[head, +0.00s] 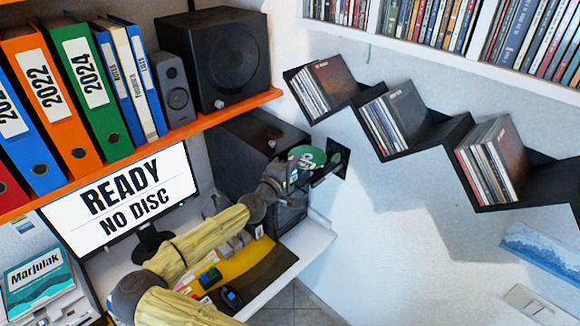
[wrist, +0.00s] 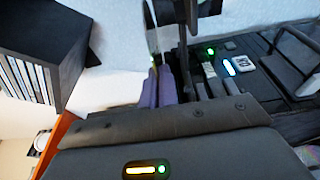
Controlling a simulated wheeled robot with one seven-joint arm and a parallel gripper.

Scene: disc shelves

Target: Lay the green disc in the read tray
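The green disc (head: 311,153), with white marking, is at the end of my arm in the head view. It is raised in front of the dark computer tower. My gripper (head: 297,166) is at the disc's left edge and appears closed on it. In the wrist view a thin upright edge, likely the disc (wrist: 152,40), stands by the gripper's fingers (wrist: 162,88). A dark flat part, likely the read tray (head: 326,173), sticks out just below and right of the disc. The disc and my gripper partly hide it, and I cannot tell whether they touch.
The dark tower (head: 290,215) stands on the white desk behind my gripper. An orange shelf (head: 200,128) with binders and a speaker (head: 214,58) is above left. A black zigzag shelf (head: 445,135) with disc cases is on the right wall. The monitor (head: 120,195) reads "READY NO DISC".

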